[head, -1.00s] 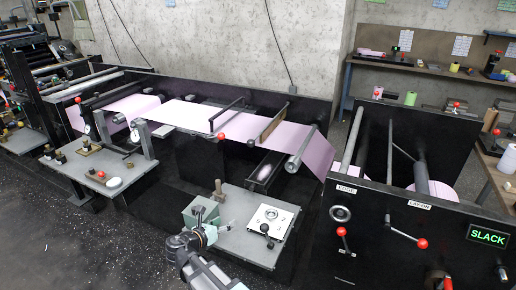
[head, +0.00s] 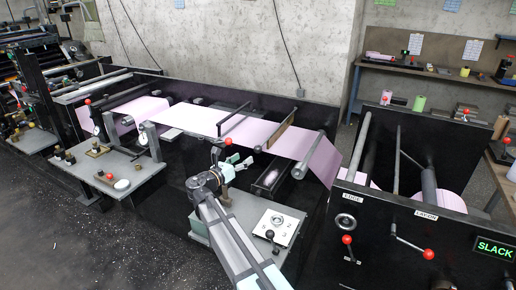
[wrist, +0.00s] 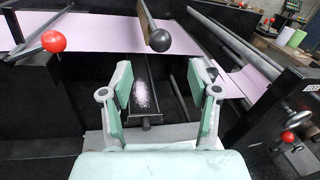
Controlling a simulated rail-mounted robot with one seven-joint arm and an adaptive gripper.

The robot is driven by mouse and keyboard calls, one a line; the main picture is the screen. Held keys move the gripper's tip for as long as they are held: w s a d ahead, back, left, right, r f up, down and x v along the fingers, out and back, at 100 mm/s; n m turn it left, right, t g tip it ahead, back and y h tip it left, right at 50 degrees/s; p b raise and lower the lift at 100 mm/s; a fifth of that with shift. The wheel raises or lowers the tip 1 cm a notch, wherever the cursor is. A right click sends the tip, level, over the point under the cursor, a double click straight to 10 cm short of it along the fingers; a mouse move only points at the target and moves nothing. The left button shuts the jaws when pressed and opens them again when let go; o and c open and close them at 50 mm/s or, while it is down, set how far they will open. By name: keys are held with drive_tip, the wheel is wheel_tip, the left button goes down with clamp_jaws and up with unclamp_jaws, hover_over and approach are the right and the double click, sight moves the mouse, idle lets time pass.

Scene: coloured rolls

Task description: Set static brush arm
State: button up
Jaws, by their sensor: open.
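A pink web (head: 225,122) runs through the machine, with two bars across it. One is a dark bar (head: 246,114) ending in a red ball knob (head: 228,141). The other is a brown-faced bar (head: 281,131) whose near end carries a black ball (wrist: 159,40) in the wrist view. I cannot tell which one is the static brush arm. My gripper (wrist: 161,88) is open and empty, with pale green fingers. In the wrist view the black ball shows beyond and above the gap between the fingers, and the red knob (wrist: 54,41) is to the left. Neither ball is held.
A dark tray with a pale speckled patch (wrist: 143,96) lies beyond the fingers. A grey roller (head: 306,157) is right of the bars. A panel with a SLACK display (head: 494,249) and red-knobbed cranks stands at the right. A control box (head: 273,222) is beside my arm.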

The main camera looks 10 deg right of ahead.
sight(255, 150)
drive_tip(key=p+x, duration=0.1)
drive_tip(key=x, duration=0.9)
drive_tip(key=shift+d+p, duration=0.1)
drive_tip(key=shift+p, duration=0.3)
drive_tip(key=shift+c, duration=0.3)
clamp_jaws()
